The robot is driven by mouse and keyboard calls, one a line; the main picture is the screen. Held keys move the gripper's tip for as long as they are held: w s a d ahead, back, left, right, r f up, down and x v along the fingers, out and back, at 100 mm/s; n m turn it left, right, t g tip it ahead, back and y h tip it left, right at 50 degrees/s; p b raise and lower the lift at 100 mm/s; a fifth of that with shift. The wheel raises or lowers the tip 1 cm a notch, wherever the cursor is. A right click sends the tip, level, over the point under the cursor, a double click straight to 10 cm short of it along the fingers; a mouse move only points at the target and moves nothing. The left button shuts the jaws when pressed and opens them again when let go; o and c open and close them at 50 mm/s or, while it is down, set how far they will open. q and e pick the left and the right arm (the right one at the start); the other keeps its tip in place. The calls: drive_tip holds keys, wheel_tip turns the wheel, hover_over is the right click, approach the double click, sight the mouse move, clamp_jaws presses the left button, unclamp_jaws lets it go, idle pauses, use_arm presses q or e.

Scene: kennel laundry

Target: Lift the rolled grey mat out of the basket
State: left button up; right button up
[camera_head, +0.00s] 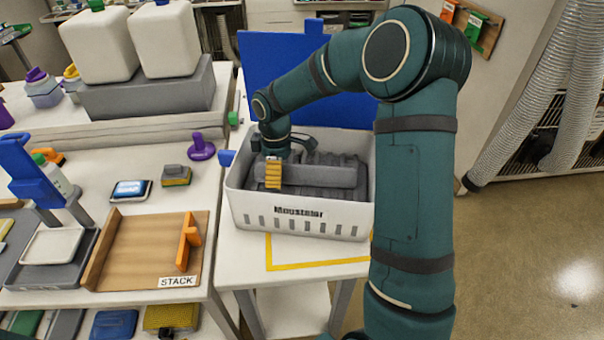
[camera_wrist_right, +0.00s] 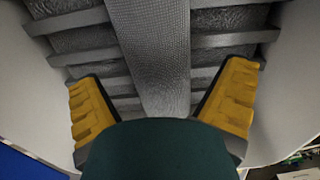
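The rolled grey mat (camera_head: 325,174) lies across the top of the contents of the white basket (camera_head: 345,218). It also shows in the right wrist view as a textured grey roll (camera_wrist_right: 152,45). Under it are several dark grey ridged pieces (camera_wrist_right: 85,42). My right gripper (camera_head: 281,166) reaches down into the basket near the left end of the roll. In the right wrist view its yellow-padded fingers (camera_wrist_right: 160,98) are spread on either side of the roll, with gaps showing. The far finger is mostly hidden in the head view. My left gripper is not in view.
The basket stands on a white table with yellow tape (camera_head: 300,266), a blue panel (camera_head: 275,65) behind it. A blue clip (camera_head: 227,158) sits at its left rim. The left bench holds a wooden STACK tray (camera_head: 140,245), a purple knob (camera_head: 201,148) and white canisters (camera_head: 165,40).

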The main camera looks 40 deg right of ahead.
drive_tip(key=c, duration=1.2)
drive_tip(key=shift+c, duration=0.2)
drive_tip(key=shift+r+p, duration=0.7)
drive_tip(key=shift+r, duration=0.15)
drive_tip(key=shift+r+p, duration=1.45)
drive_tip(key=shift+r, duration=0.25)
